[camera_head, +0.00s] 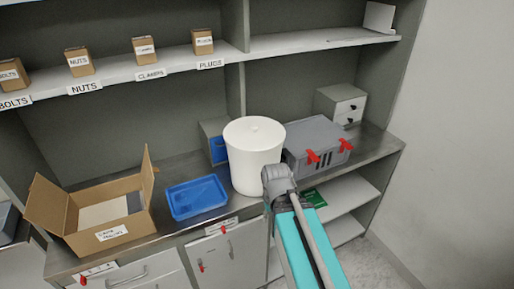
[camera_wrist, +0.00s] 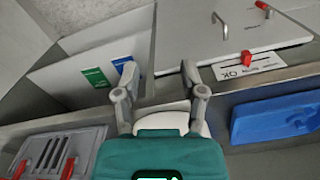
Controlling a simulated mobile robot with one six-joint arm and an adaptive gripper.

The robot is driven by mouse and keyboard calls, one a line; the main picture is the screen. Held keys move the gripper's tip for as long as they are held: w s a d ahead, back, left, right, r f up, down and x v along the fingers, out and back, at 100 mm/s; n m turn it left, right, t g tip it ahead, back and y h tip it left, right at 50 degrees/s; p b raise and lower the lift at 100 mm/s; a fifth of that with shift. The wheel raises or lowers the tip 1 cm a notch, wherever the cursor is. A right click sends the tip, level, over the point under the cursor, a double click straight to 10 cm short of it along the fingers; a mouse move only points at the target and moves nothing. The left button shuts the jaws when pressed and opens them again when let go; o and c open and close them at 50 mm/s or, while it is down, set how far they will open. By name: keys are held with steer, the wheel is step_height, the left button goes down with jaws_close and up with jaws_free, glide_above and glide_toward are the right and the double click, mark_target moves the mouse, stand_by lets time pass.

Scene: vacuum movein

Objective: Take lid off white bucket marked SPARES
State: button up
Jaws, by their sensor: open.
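The white bucket (camera_head: 253,165) stands upright on the metal counter, right of the blue tray. I can read no marking on the side I see. In the wrist view my gripper (camera_wrist: 158,72) has its two grey fingers spread apart with nothing between the tips. A white curved part of the bucket (camera_wrist: 165,111) shows close behind the fingers, partly hidden by my teal gripper body. In the head view my arm covers the bucket's lower right side, and the fingertips cannot be made out.
A grey crate (camera_head: 318,136) with red latches stands close right of the bucket. A blue tray (camera_head: 196,196) and an open cardboard box (camera_head: 105,238) stand to the left. A small drawer unit (camera_head: 341,104) is behind the crate. A shelf (camera_head: 160,69) with labelled boxes runs above.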

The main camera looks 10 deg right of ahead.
steer(key=shift+o, duration=1.1)
steer(key=shift+r, duration=0.3)
steer(key=shift+o, duration=0.3)
steer(key=shift+r+p, duration=0.35)
steer(key=shift+p, duration=0.2)
steer(key=w+r+m+p, duration=0.1)
steer(key=w+r+p, duration=0.1)
steer(key=r+p, duration=1.2)
steer(key=w+r+m+p, duration=0.1)
steer(key=w+r+p, duration=0.2)
steer(key=r+p, duration=1.1)
steer(key=w+a+r+m+p, duration=0.1)
steer(key=w+r+m+p, duration=0.1)
steer(key=w+m, duration=0.5)
steer(key=w+a+r+m+h+p, duration=0.1)
steer(key=w+r+m, duration=0.1)
steer(key=w+m, duration=0.6)
steer(key=shift+w+a+p, duration=0.35)
steer(key=shift+w+p, duration=0.05)
steer(key=shift+w, duration=2.2)
steer(key=shift+f, duration=0.1)
steer(key=b, duration=0.9)
glide_above(255, 126)
steer(key=f, duration=0.8)
steer(key=shift+w+a+f, duration=0.1)
steer(key=shift+a+f, duration=0.15)
steer(key=shift+a, duration=0.05)
